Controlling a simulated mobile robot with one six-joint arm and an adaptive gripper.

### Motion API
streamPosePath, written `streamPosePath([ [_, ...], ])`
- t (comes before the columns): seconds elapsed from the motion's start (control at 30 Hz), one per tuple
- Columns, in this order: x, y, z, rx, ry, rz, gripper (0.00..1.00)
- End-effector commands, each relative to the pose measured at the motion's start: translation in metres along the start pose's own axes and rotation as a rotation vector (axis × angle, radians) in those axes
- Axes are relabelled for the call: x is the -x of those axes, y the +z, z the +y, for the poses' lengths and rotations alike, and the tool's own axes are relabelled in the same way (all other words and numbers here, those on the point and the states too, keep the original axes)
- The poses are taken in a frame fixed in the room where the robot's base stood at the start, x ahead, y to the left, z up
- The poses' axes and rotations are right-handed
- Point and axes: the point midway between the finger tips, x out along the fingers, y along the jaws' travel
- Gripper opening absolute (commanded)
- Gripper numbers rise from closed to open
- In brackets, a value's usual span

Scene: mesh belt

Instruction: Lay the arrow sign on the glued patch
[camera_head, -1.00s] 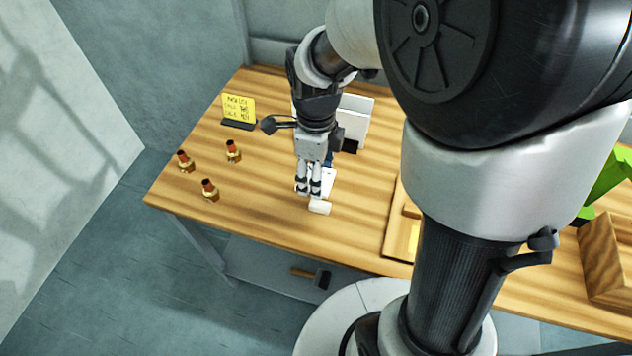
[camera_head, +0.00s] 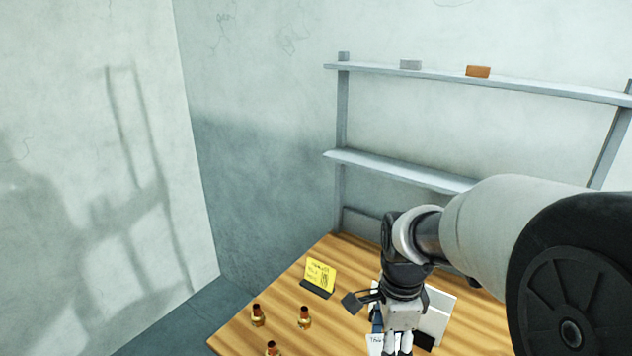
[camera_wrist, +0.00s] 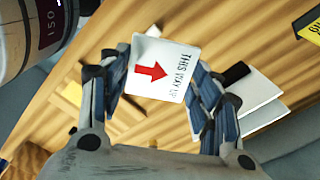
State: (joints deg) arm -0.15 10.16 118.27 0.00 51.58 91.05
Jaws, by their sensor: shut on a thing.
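The arrow sign (camera_wrist: 165,68) is a white card with a red arrow and the words THIS WAY UP. In the wrist view it lies between the two fingers of my gripper (camera_wrist: 162,84), which is shut on it. Its printed face shows, with the arrow pointing to the right. In the head view my gripper (camera_head: 398,342) is over the table at the bottom edge, with part of a white card beside its fingers. I cannot make out a glued patch in either current view.
The wooden table (camera_head: 240,338) carries a yellow note on a stand (camera_head: 319,275) and several brown-topped pieces (camera_head: 304,318) at left. Wall shelves (camera_head: 400,172) are behind.

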Motion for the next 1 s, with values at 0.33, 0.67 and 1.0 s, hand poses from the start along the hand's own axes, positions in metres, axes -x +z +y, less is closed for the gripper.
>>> streamPosePath([
  [0.33, -0.051, 0.0, -0.016, 0.788, 0.003, -0.001, 0.38],
  [0.67, -0.09, -0.001, -0.025, 1.412, 0.002, -0.001, 0.38],
  [1.0, -0.1, -0.001, -0.026, 1.59, 0.0, 0.0, 0.38],
])
